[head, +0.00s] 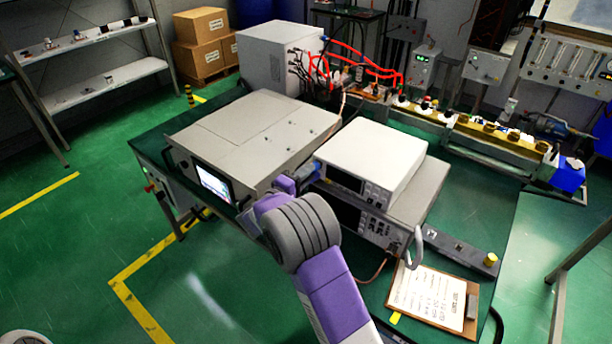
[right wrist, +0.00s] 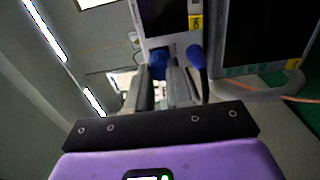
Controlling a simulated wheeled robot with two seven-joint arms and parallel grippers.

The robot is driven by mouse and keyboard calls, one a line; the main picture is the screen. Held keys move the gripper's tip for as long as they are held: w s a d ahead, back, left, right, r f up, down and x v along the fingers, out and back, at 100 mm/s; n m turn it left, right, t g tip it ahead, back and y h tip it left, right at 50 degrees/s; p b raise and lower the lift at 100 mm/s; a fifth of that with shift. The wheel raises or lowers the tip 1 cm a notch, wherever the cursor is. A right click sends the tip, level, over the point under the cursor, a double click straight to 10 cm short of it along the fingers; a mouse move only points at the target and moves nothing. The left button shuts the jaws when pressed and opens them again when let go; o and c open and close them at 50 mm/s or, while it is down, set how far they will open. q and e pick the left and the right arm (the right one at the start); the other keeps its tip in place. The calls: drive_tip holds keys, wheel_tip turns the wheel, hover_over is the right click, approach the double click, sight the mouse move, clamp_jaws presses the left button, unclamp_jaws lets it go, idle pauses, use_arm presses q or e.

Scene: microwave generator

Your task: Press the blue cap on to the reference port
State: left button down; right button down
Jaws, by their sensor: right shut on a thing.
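My right gripper (right wrist: 161,80) shows in the right wrist view with its two fingers shut on the blue cap (right wrist: 158,64), which sits between the fingertips. The cap is against or just in front of a pale instrument front (right wrist: 176,42); I cannot tell whether it touches. A second, longer blue piece (right wrist: 196,57) stands right of the fingers. In the head view my right gripper (head: 303,180) is at the front of the stacked instruments, between the large grey unit and the white box, mostly hidden by my wrist. The reference port cannot be made out. My left gripper is not in view.
The large grey unit (head: 255,130) with a lit screen stands left of my gripper. The white instrument (head: 374,158) sits on a grey one (head: 425,200) to the right. A clipboard (head: 433,297) lies at the front right.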

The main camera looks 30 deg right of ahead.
drive_tip(key=shift+w+d, duration=0.15)
drive_tip(key=shift+d, duration=0.2)
idle(0.5)
drive_tip(key=c, duration=0.9)
unclamp_jaws()
drive_tip(key=shift+c, duration=0.2)
drive_tip(key=v, duration=0.7)
drive_tip(key=shift+a, duration=0.25)
drive_tip(key=shift+r+p, duration=0.1)
drive_tip(key=shift+p, duration=0.25)
